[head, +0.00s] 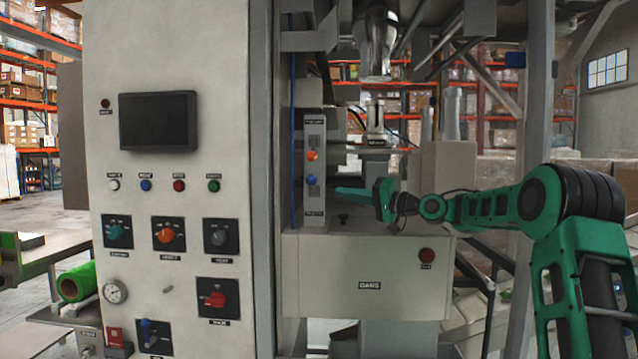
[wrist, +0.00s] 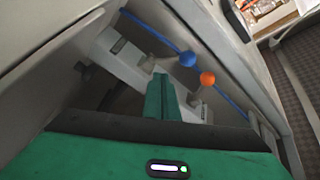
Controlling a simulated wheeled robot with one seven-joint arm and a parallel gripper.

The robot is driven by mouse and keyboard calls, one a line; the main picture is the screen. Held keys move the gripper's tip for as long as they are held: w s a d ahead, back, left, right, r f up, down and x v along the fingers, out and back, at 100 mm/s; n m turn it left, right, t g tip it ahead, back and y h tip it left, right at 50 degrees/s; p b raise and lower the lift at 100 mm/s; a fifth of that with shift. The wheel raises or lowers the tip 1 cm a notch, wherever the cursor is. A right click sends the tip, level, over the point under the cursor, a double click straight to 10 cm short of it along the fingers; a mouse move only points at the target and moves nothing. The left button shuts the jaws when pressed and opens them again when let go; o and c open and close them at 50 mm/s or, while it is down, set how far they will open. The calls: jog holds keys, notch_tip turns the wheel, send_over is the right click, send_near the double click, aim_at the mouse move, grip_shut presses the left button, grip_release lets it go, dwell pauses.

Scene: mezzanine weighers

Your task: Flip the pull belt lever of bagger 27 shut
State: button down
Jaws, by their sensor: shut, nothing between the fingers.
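A narrow pale lever plate (head: 314,145) stands upright on the bagger. It carries a lever with an orange knob (head: 312,155) and, below it, a lever with a blue knob (head: 311,180). The small labels are too blurred to tell which is the pull belt lever. My gripper (head: 343,191) is shut and empty just right of the plate, near the blue knob's height, fingers pointing left. In the wrist view, my closed green fingers (wrist: 160,98) lie in front of the plate, with the blue knob (wrist: 187,59) and orange knob (wrist: 207,78) beyond their tip to the right.
A beige box marked BARS (head: 345,285) with a red button (head: 426,255) sits below my gripper. The tall control cabinet (head: 185,290) stands to the left. A blue hose (head: 293,130) runs beside the lever plate. A grey post (head: 540,100) rises to the right.

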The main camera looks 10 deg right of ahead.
jog(key=r, duration=0.1)
jog(key=d+r+y, duration=0.1)
jog(key=d+r+t+y, duration=0.1)
jog(key=r, duration=0.1)
jog(key=shift+d, duration=0.1)
jog(key=w+a, duration=0.3)
jog(key=a, duration=0.5)
jog(key=shift+w+a+r, duration=0.25)
jog(key=shift+w+a, duration=0.1)
jog(key=shift+w, duration=0.05)
dwell(0.5)
